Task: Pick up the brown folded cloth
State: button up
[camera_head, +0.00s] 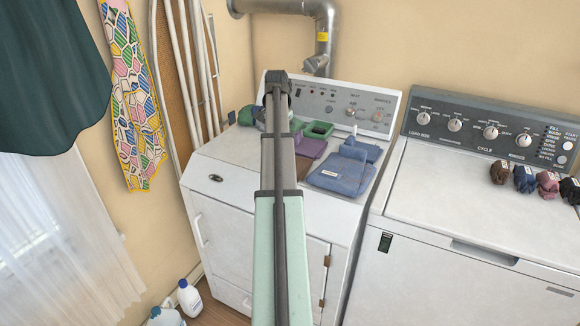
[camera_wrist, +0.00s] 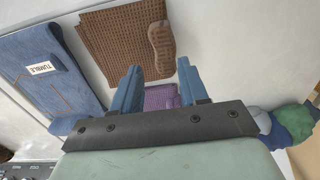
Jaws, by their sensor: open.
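The brown folded cloth (camera_wrist: 112,42) has a waffle-like weave and lies flat on the white machine top in the wrist view, with a narrow folded flap on its right side. My gripper (camera_wrist: 158,82) is open, with two blue fingers spread apart. The gap in height cannot be told.
A blue folded cloth with a "TUMBLE" label (camera_wrist: 42,70) lies left of the brown cloth. A purple cloth (camera_wrist: 160,97) shows between the fingers. Green and blue bundles (camera_wrist: 290,122) lie at right. Several rolled bundles (camera_head: 523,178) sit on the right machine.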

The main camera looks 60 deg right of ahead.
jog(key=shift+w+a+f, duration=0.1)
jog(key=shift+w+f, duration=0.05)
jog(key=shift+f, duration=1.3)
jog(key=shift+w+f, duration=0.15)
jog(key=shift+f, duration=1.3)
grip_shut()
